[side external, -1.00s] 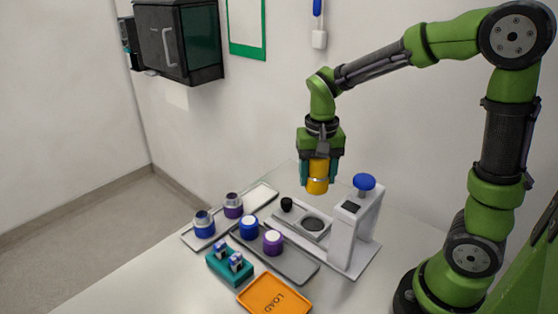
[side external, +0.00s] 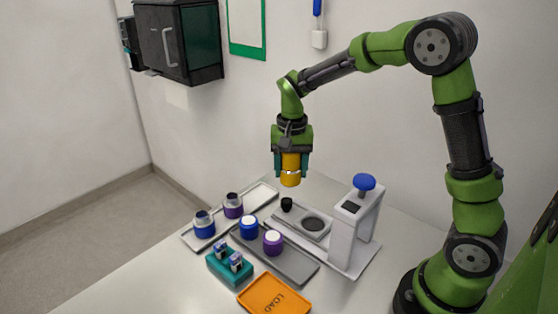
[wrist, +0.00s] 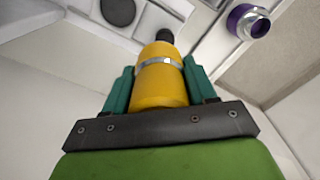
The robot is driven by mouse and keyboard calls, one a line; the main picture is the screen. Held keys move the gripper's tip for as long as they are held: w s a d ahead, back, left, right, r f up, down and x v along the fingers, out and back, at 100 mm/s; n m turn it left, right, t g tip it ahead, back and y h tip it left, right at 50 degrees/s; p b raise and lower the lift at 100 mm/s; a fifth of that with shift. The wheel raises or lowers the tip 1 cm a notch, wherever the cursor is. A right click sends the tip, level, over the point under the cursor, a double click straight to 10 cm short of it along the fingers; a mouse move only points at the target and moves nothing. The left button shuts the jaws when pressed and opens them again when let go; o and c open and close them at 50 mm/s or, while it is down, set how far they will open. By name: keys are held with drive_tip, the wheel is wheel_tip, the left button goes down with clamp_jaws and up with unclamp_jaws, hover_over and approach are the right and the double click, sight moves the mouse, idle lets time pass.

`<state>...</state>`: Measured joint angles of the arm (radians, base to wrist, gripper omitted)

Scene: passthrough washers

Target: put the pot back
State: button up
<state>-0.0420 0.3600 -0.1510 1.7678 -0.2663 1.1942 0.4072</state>
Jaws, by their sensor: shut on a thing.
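A yellow pot (side external: 290,170) with a pale band around it is held upright in my gripper (side external: 291,172), high above the work table. In the wrist view the pot (wrist: 160,85) sits between the two teal fingers of my gripper (wrist: 160,88), which are shut on it. A light tray (side external: 262,194) stands below and to the left, with a blue-based pot (side external: 204,224) and a purple-based pot (side external: 233,205) on it. Its far right part is bare. The purple-based pot (wrist: 248,22) also shows at the top right of the wrist view.
A grey tray (side external: 295,266) holds a blue jar (side external: 249,227) and a purple jar (side external: 273,242). A white press stand (side external: 350,225) with a blue knob (side external: 364,182) rises at the right. A teal block (side external: 229,266) and an orange LOAD tray (side external: 274,296) lie in front.

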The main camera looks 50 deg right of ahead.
drive_tip(key=w+f+m, duration=0.1)
drive_tip(key=w+m, duration=0.3)
drive_tip(key=w, duration=0.7)
drive_tip(key=f, duration=0.9)
drive_tip(key=shift+w+a+f, duration=0.15)
drive_tip(key=shift+a+f, duration=0.1)
drive_tip(key=shift+a, duration=0.05)
drive_tip(key=shift+f, duration=0.15)
drive_tip(key=o, duration=1.3)
wheel_tip(320, 180, up, 12)
drive_tip(key=shift+r, duration=0.2)
